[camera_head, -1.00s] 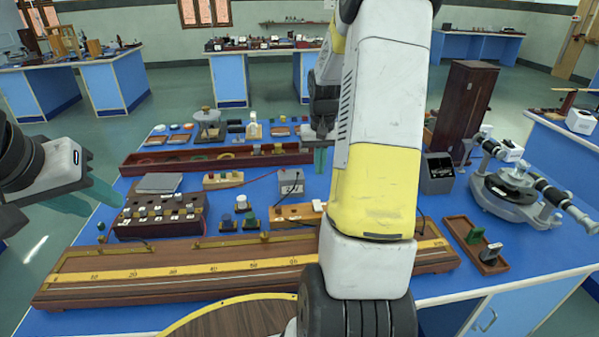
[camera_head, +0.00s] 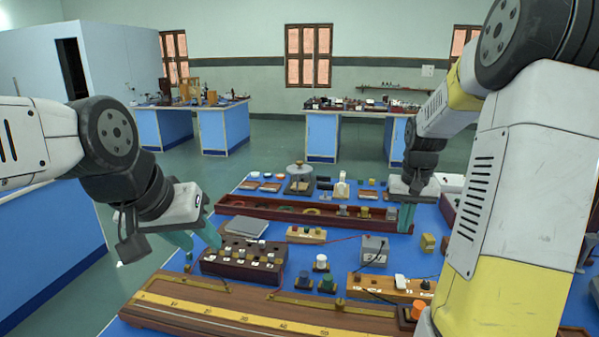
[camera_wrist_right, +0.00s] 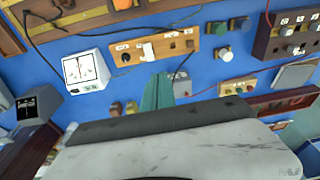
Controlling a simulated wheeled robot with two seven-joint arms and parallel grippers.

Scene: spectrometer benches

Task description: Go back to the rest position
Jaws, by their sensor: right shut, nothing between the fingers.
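My left gripper (camera_head: 202,243) comes in from the left in the head view, its two teal fingers apart with nothing between them. It hangs near the left end of the dark resistance box (camera_head: 243,262); I cannot tell whether it touches it. My right gripper (camera_head: 405,218) points down near the right end of the long red-brown tray (camera_head: 300,214). Its teal fingers are together and empty. In the right wrist view the fingers (camera_wrist_right: 157,92) show over the blue bench, near a wooden key board (camera_wrist_right: 155,47). My right arm hides the right side of the bench.
A long wooden metre-scale board (camera_head: 240,312) lies along the front. A grey meter box (camera_head: 374,251), small knobs and a wooden block (camera_head: 306,235) stand mid-bench. In the right wrist view a white meter (camera_wrist_right: 86,71) stands left. Open floor lies left of the bench.

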